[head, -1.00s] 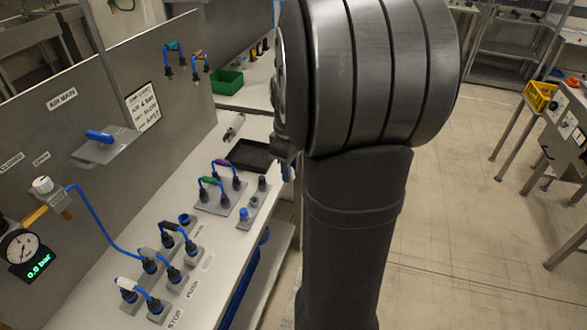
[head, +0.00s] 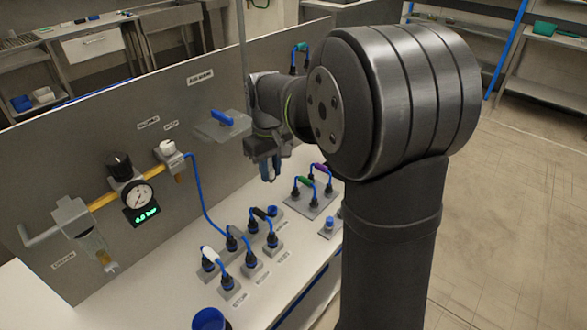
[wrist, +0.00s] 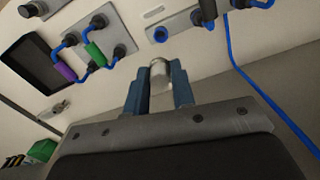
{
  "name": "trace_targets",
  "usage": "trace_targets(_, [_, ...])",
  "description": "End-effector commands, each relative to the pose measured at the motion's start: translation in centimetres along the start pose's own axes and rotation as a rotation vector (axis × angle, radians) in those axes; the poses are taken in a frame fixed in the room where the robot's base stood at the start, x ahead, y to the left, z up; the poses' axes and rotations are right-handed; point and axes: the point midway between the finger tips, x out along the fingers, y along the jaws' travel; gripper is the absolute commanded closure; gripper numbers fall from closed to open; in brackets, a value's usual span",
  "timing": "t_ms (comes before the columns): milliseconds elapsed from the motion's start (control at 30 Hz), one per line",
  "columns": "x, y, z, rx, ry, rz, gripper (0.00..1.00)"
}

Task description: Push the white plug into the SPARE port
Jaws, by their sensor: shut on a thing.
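My gripper (head: 268,176) hangs above the bench near the back panel. In the wrist view its blue fingers (wrist: 160,88) are shut on a pale, whitish cylinder, the white plug (wrist: 159,74), seen partly between the fingertips. An empty blue-ringed port (head: 272,210) sits at the far end of the row of ports and looks like the SPARE port; its label is too small to read. A blue-ringed port (wrist: 160,35) also shows in the wrist view, just beyond the plug and apart from it.
Blue hoses with white (head: 210,254) and black (head: 262,214) sleeves loop between ports nearby. A plate with green and purple loops (head: 315,206) stands to the right. A blue hose (head: 198,195) hangs from the panel valve. A blue cup (head: 209,319) is at the front.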

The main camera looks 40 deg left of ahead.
Motion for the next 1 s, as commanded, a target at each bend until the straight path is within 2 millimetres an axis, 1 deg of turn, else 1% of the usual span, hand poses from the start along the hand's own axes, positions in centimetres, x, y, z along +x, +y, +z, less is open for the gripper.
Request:
trace_targets(167, [0.9, -0.2, -0.1, 0.0, -0.002, -0.001, 0.97])
trace_targets(700, [7.2, -0.2, -0.1, 0.0, -0.003, -0.001, 0.97])
trace_targets(833, [8.2, -0.1, -0.1, -0.001, -0.001, -0.001, 0.97])
trace_targets(1000, [9.0, -0.1, -0.1, -0.001, -0.001, 0.0, 0.97])
